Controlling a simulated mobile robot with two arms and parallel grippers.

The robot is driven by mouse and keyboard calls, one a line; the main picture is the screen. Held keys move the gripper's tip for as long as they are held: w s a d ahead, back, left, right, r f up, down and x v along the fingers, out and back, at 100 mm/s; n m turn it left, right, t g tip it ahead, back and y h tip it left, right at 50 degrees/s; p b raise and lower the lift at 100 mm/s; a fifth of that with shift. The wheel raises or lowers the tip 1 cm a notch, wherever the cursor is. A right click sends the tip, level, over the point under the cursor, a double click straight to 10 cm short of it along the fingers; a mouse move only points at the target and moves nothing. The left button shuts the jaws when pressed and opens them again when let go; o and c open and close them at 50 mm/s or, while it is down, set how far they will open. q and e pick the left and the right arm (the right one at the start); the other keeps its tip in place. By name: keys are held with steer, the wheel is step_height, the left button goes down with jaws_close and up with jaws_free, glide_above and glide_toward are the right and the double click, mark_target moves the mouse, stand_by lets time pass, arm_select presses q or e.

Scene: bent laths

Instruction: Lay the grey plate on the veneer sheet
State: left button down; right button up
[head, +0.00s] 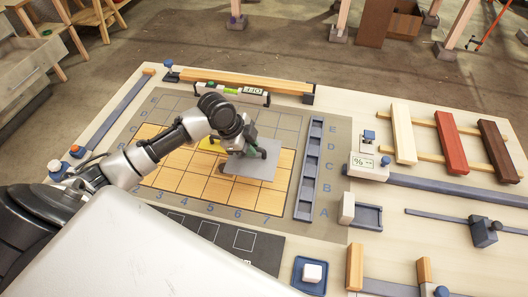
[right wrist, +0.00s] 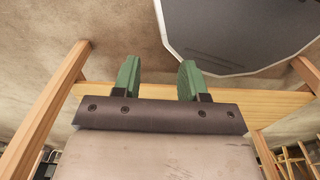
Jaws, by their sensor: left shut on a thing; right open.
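The grey plate (head: 252,171) is in the head view, over the right part of the veneer sheet (head: 173,181), a wood-coloured sheet with a dark grid on the board. My left gripper (head: 247,152) is above the plate and shut on it, hiding its far middle part. I cannot tell whether the plate touches the sheet or hangs just above it. My right gripper (right wrist: 160,80) shows in the right wrist view, with green fingers apart and nothing between them. It is not seen in the head view.
A long slotted tray (head: 309,170) stands right of the sheet, and a level with a display (head: 225,91) lies behind. Coloured bars (head: 450,143) rest on rails at the right. Wooden bars (right wrist: 55,105) surround my right gripper.

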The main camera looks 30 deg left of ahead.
mark_target(263, 147)
arm_select(q)
steer(key=w+d+f, duration=0.2)
steer(key=w, duration=0.1)
steer(key=shift+w+d+f, duration=0.15)
steer(key=shift+w+f, duration=0.05)
steer(key=shift+w, duration=0.1)
steer(key=shift+f, duration=0.2)
step_height(263, 147, down, 3)
steer(key=shift+f+p, duration=0.15)
steer(key=shift+p, duration=0.55)
steer(key=shift+f, duration=0.25)
steer(key=c, duration=1.1)
jaws_free()
arm_select(e)
steer(key=shift+w+d+r, duration=0.1)
steer(key=shift+w+r, duration=0.85)
steer(key=shift+w, duration=0.05)
arm_select(q)
steer(key=shift+r, duration=0.1)
steer(key=b+v, duration=0.2)
steer(key=v, duration=0.9)
steer(key=shift+s+r, duration=0.1)
steer(key=shift+r, duration=0.25)
arm_select(e)
step_height(263, 147, down, 2)
steer(key=shift+w+f, duration=0.1)
steer(key=shift+w, duration=0.05)
